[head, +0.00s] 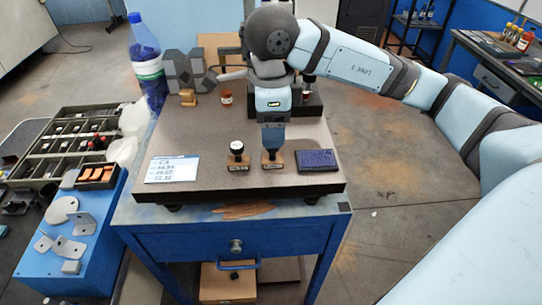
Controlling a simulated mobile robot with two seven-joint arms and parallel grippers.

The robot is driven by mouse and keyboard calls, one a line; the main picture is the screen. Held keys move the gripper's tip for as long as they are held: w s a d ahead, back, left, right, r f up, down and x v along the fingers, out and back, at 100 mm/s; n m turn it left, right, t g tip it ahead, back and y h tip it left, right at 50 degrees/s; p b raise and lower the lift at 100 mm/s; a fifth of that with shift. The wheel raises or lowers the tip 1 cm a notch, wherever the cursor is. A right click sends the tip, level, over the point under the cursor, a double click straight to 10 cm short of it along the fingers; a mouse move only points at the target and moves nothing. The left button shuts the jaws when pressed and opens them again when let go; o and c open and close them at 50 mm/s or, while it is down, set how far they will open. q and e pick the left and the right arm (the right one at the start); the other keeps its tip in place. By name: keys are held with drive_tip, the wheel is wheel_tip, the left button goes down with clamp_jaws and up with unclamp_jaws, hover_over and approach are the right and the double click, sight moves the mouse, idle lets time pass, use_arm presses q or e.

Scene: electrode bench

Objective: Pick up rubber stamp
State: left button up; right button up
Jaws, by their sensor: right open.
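Two rubber stamps with wooden bases stand near the front edge of the dark bench top. One stamp (237,158) has a dark handle with a pale top and stands clear, left of my right gripper. The other stamp (272,165) stands right below my right gripper (273,150), which points straight down over it. The gripper is open, and its fingers hide the handle of this stamp. I cannot tell whether the fingers touch it. My left gripper is out of view.
A purple ink pad (318,160) lies close to the right, and a white card (173,169) lies at the left of the dark plate (205,145). A blue-capped bottle (147,65), a grey bracket-like object (186,72) and a small jar (225,96) stand behind.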

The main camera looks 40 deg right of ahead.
sight(272, 152)
wheel_tip(272, 152, down, 3)
drive_tip(key=shift+r, duration=0.1)
drive_tip(key=f, duration=0.2)
drive_tip(key=f+p, duration=0.1)
drive_tip(key=f, duration=0.1)
drive_tip(key=shift+w+d+f, duration=0.1)
drive_tip(key=shift+w+d, duration=0.2)
drive_tip(key=shift+d, duration=0.05)
drive_tip(key=shift+f, duration=0.4)
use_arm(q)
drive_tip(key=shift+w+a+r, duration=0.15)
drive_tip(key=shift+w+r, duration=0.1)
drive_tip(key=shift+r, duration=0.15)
use_arm(e)
drive_tip(key=shift+f, duration=0.2)
drive_tip(key=c, duration=1)
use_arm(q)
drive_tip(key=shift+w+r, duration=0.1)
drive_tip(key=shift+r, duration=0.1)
use_arm(e)
drive_tip(key=shift+c, duration=0.2)
drive_tip(key=shift+r, duration=0.1)
wheel_tip(272, 152, up, 20)
